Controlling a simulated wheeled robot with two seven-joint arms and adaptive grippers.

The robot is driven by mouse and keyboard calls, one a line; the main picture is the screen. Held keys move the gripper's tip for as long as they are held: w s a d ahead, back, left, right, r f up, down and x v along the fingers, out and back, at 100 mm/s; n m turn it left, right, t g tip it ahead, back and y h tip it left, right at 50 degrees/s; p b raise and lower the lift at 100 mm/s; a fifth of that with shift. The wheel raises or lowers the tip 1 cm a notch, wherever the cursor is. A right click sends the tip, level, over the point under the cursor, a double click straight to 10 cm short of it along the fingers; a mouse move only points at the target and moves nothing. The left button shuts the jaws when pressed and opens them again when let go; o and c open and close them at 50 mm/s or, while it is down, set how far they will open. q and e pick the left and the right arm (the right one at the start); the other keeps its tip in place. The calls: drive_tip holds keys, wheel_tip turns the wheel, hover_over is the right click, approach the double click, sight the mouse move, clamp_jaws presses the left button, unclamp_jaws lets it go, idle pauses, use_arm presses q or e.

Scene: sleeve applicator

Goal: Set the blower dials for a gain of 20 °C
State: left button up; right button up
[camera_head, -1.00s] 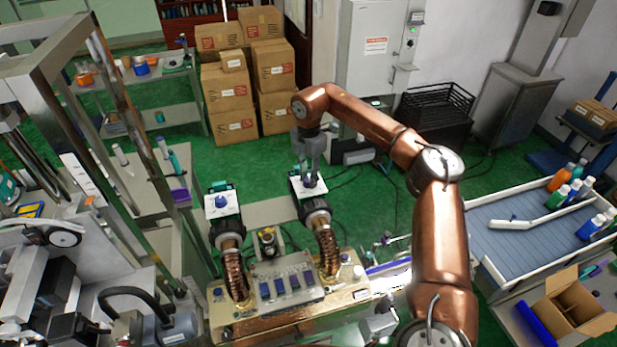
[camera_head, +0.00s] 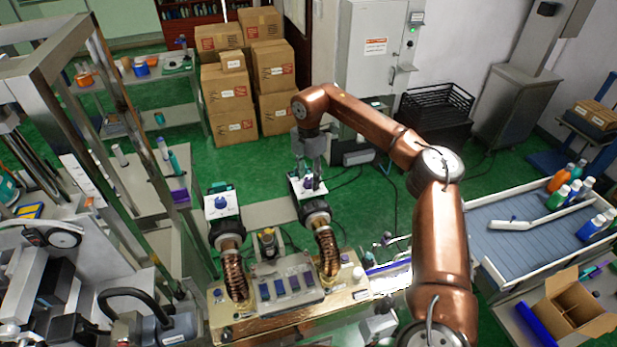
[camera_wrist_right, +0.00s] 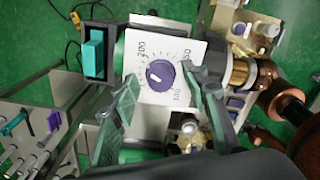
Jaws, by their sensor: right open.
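Two blowers show in the head view, each with a white dial plate and a blue-purple knob. The left blower's dial (camera_head: 221,203) stands free. The right blower's dial (camera_head: 308,184) lies just under my right gripper (camera_head: 311,172). In the right wrist view the knob (camera_wrist_right: 160,75) has a white pointer mark, on a white plate (camera_wrist_right: 150,45) with printed numbers such as 200 and 100. My right gripper (camera_wrist_right: 160,98) is open, its fingers on either side of the knob and apart from it. My left gripper is not in view.
A teal rocker switch (camera_wrist_right: 94,50) sits beside the dial plate. Copper hoses (camera_head: 328,252) run from the blowers to a brass-coloured housing with a button panel (camera_head: 287,285). A metal frame (camera_head: 110,130) stands at left, a bottle conveyor (camera_head: 530,240) at right.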

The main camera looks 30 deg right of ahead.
sight(308, 180)
wheel_tip(308, 180, up, 12)
idle(0.6)
idle(0.4)
